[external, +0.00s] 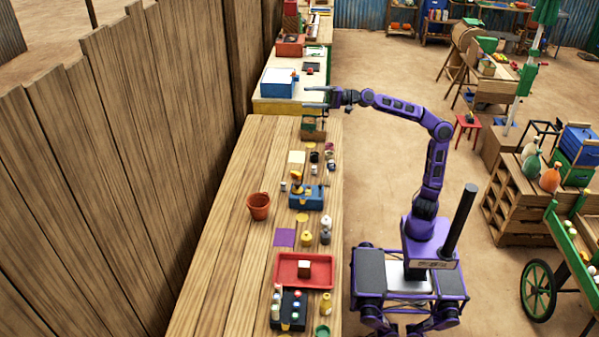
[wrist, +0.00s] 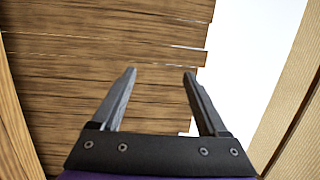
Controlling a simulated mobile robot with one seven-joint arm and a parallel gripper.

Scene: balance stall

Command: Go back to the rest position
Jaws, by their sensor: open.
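My gripper (external: 318,97) is at the end of my purple arm, raised over the far end of the long wooden table (external: 222,235). In the wrist view my gripper (wrist: 160,73) shows two dark fingers spread apart with nothing between them. Wooden planks and a bright white area fill the view behind the fingers. In the external view a small wood and green box (external: 313,126) is just below my gripper and appears apart from it.
On the table are a terracotta pot (external: 259,206), a blue balance with a yellow part (external: 306,198), a red tray (external: 284,272) with a block, and a dark rack (external: 289,322). A plank fence (external: 130,150) runs along the left. Open floor lies right of the table.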

